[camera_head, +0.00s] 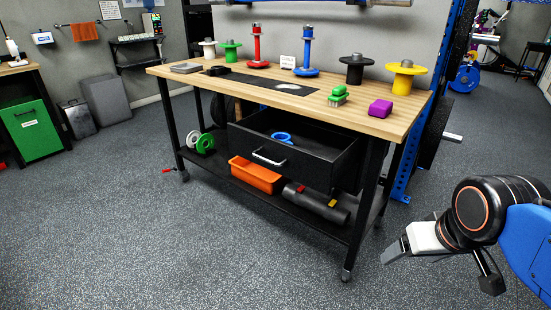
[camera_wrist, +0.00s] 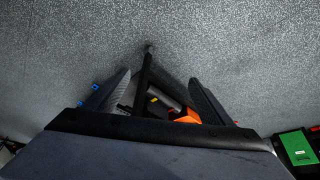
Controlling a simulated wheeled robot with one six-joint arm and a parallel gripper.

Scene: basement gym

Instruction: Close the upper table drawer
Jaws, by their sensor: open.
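The black upper drawer (camera_head: 285,155) sticks out from under the wooden table top (camera_head: 300,90) in the head view. Its front has a pale bar handle (camera_head: 268,158), and a blue ring-shaped item (camera_head: 281,137) lies inside. My gripper (camera_head: 441,270) is at the lower right of the head view, open and empty, apart from the drawer and to the right of the table. Its two dark fingers stand apart in the wrist view (camera_wrist: 157,88). I cannot make out the drawer clearly there.
Below the drawer, a shelf (camera_head: 225,172) holds an orange bin (camera_head: 256,174) and a dark roll (camera_head: 316,203). The bin also shows in the wrist view (camera_wrist: 187,117). Floor (camera_head: 200,255) in front is clear.

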